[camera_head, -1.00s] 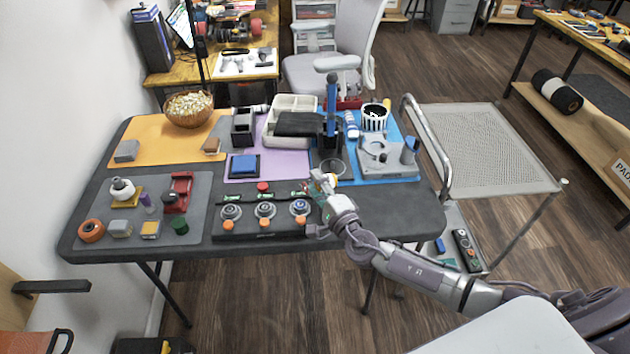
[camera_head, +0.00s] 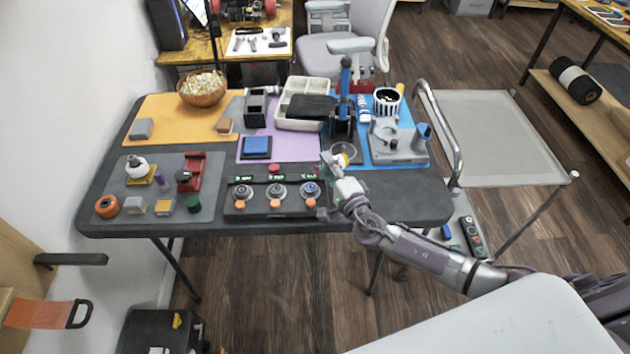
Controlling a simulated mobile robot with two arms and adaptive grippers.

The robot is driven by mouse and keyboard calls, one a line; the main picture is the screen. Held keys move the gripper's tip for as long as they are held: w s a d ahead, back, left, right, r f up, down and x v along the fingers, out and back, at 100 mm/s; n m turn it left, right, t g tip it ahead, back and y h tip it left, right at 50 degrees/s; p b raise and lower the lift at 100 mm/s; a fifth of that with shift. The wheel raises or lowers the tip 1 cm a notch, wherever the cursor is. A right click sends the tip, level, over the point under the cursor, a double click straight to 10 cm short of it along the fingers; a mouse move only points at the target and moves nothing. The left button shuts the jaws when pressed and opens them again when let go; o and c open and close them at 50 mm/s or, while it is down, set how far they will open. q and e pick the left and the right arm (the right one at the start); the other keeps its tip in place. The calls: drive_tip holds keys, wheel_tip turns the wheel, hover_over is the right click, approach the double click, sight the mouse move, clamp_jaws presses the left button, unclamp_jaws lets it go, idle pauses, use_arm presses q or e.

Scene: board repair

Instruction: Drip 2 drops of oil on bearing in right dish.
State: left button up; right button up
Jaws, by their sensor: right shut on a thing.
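Three small round dishes stand in a row on a black holder: the left dish (camera_head: 243,192), the middle dish (camera_head: 276,192) and the right dish (camera_head: 310,190). Each has an orange knob in front of it. The right dish shows something bluish and round inside; the bearing is too small to make out for sure. My right gripper (camera_head: 328,186) is just right of the right dish, close to its edge. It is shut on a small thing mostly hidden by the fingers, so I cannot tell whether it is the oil. My left gripper is not in view.
A blue press (camera_head: 346,92) and a grey fixture (camera_head: 398,144) stand behind my right gripper. A grey mat (camera_head: 128,187) with several small parts lies at left. A blue-topped block (camera_head: 257,146) lies behind the dishes. A metal cart rail (camera_head: 452,150) borders the table's right.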

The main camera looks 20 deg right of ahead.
drive_tip(key=shift+r, duration=0.1)
drive_tip(key=shift+r+n+p, duration=0.35)
drive_tip(key=shift+n+p, duration=0.15)
drive_tip(key=shift+p, duration=0.25)
drive_tip(key=shift+r+n+p, duration=0.35)
drive_tip(key=shift+n+p, duration=0.55)
drive_tip(key=shift+p, duration=0.1)
drive_tip(key=shift+a+r+n+p, duration=0.1)
drive_tip(key=shift+a+n+p, duration=0.05)
drive_tip(key=shift+n+p, duration=0.55)
idle(1.3)
drive_tip(key=shift+f+m+b, duration=0.65)
drive_tip(key=shift+m+b, duration=0.25)
drive_tip(key=shift+b, duration=0.1)
drive_tip(key=m+b, duration=0.1)
drive_tip(key=f+m+b, duration=0.1)
drive_tip(key=m, duration=0.1)
drive_tip(key=shift+f+m+b, duration=0.15)
drive_tip(key=shift+m+b, duration=0.15)
drive_tip(key=shift+b, duration=0.1)
